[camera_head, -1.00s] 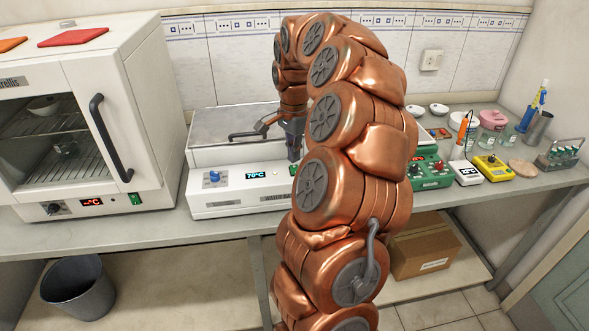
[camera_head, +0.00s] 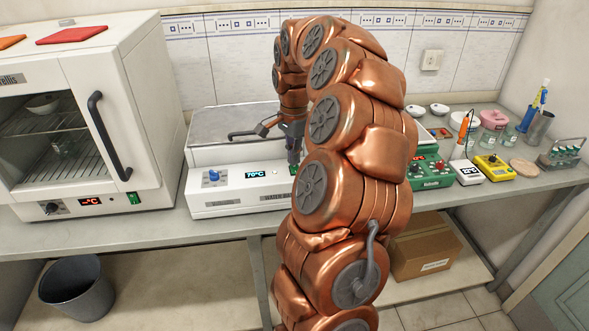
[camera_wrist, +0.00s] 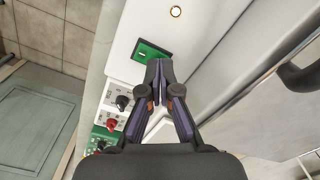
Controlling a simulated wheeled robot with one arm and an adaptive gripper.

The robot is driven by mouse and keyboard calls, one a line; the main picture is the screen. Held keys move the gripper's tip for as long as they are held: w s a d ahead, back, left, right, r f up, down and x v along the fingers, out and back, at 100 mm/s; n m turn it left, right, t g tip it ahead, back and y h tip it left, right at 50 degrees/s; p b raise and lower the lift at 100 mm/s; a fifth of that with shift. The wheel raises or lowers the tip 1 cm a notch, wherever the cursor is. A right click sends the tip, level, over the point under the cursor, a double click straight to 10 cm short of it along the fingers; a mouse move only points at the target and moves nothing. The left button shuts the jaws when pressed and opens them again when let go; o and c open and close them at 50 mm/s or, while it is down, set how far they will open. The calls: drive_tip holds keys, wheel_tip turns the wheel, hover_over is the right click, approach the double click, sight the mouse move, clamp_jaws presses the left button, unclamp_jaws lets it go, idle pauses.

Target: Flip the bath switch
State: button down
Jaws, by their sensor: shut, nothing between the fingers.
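The water bath (camera_head: 235,192) is a white box on the bench with a blue knob (camera_head: 214,176) and a display (camera_head: 265,174) reading 70°C. Its green switch (camera_wrist: 149,54) shows in the wrist view, just beyond my fingertips, with a small white mark on it. My gripper (camera_wrist: 158,66) is shut and empty, its tips at the lower right edge of the switch. I cannot tell whether they touch it. In the head view my gripper (camera_head: 293,166) points down at the front panel, and it and my arm hide most of the switch.
The bath's lid handle (camera_head: 243,134) sticks out close to the left of my gripper. A white oven (camera_head: 150,110) stands on the left. Several instruments, including a yellow meter (camera_head: 494,168), stand to the right.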

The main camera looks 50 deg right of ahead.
drive_tip(key=shift+f+b, duration=0.5)
drive_tip(key=shift+f, duration=0.1)
idle(0.4)
drive_tip(key=shift+r, duration=0.1)
drive_tip(key=shift+r+p, duration=0.35)
drive_tip(key=shift+r, duration=3.05)
